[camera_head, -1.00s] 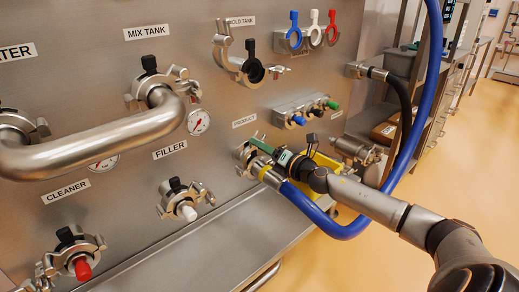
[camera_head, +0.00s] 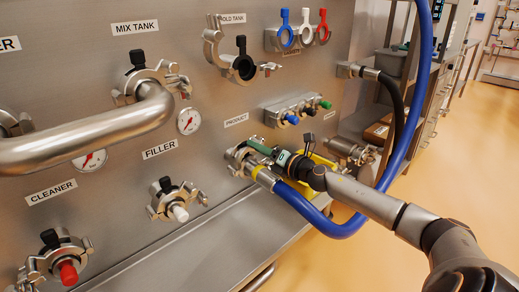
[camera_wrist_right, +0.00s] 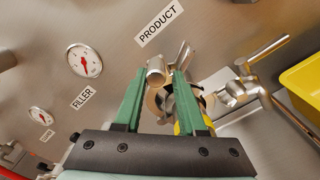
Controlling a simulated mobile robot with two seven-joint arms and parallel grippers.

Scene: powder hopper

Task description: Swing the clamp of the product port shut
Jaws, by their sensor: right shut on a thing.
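The product port (camera_head: 238,158) is on the steel panel below its PRODUCT label. The blue hose (camera_head: 312,212), with a yellow band (camera_head: 264,178), runs up to it. My right gripper (camera_head: 256,149) reaches in from the right with its green fingers at the port. In the right wrist view, the two fingers (camera_wrist_right: 160,84) are shut on a rounded steel part of the port's clamp (camera_wrist_right: 155,70). More steel of the clamp shows behind the fingers. How far the clamp is open is hard to tell, as the fingers hide part of it. My left gripper is not in view.
A steel fitting with a T-shaped end (camera_wrist_right: 265,48) stands right of the fingers in the right wrist view. A yellow bin (camera_wrist_right: 305,82) is beyond it. Coloured fittings (camera_head: 292,119) sit just above my right gripper. The filler port (camera_head: 178,207) is lower left.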

